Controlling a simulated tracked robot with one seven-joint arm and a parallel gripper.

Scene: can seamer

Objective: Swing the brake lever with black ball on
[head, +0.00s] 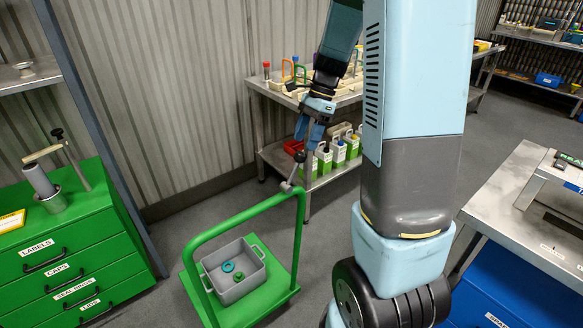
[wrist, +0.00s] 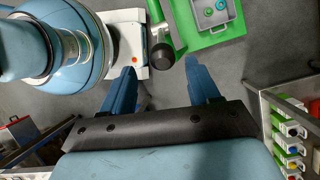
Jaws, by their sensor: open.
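The brake lever (head: 292,175) is a short grey arm on the upright of the green cart's handle, tilted up. Its black ball (head: 299,157) is at the top end. In the wrist view the black ball (wrist: 162,57) shows between the lines of the two fingers, near their tips. My gripper (head: 309,130) is just above the ball in the head view, with blue fingers pointing down. In the wrist view my gripper (wrist: 161,80) is open with nothing between its fingers. I cannot tell how far the ball is below the fingertips.
The green cart (head: 268,300) carries a grey crate (head: 252,288) holding a teal ring and a green part. A metal shelf table (head: 270,152) with bottles and cartons stands behind. A green drawer cabinet (head: 70,255) stands left, a metal workbench (head: 505,215) right.

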